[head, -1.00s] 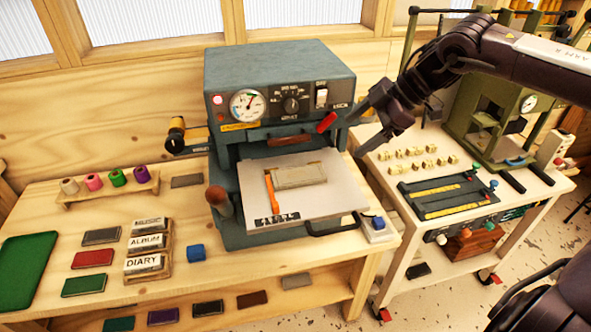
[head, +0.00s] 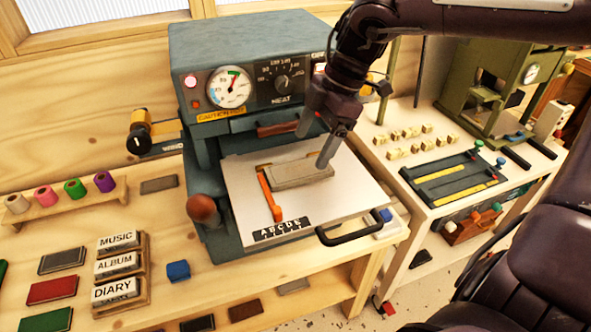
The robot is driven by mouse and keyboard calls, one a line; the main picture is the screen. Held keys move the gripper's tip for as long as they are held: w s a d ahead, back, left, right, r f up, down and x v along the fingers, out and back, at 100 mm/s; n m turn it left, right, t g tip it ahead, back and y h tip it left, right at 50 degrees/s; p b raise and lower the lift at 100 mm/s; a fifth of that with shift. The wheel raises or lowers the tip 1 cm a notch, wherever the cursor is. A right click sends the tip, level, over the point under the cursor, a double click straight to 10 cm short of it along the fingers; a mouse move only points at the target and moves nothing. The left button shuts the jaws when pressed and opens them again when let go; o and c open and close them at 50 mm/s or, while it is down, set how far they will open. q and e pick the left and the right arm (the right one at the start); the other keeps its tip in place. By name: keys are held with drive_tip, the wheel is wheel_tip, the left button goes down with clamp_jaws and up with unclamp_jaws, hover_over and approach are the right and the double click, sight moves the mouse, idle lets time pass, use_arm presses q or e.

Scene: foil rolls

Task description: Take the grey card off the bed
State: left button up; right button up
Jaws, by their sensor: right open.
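The grey card (head: 290,175) lies flat on the pale bed (head: 345,205) of the blue-grey foil press, towards its back. An orange strip (head: 268,195) lies along the card's left end. My right gripper (head: 316,142) comes down from the upper right over the card's right part. Its two fingers are apart with nothing between them. One fingertip overlaps the card's right end in the picture; I cannot tell whether it touches. My left gripper is not in view.
The press body (head: 250,65) with gauge and dial rises behind the bed. A black handle (head: 350,232) sticks out in front, and a brown knob (head: 203,208) stands at left. Foil rolls (head: 74,188), coloured cards and labelled blocks (head: 117,268) fill the bench at left.

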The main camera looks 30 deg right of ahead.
sight(300, 169)
drive_tip(key=shift+a+f, duration=0.15)
drive_tip(key=shift+f, duration=0.25)
drive_tip(key=x, duration=0.1)
drive_tip(key=p+x, duration=0.1)
drive_tip(key=x, duration=0.1)
drive_tip(key=p+x, duration=0.1)
drive_tip(key=shift+w+f, duration=0.2)
drive_tip(key=shift+w, duration=0.1)
drive_tip(key=shift+f, duration=0.2)
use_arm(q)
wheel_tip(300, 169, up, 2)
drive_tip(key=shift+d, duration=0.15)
use_arm(e)
drive_tip(key=c, duration=1.1)
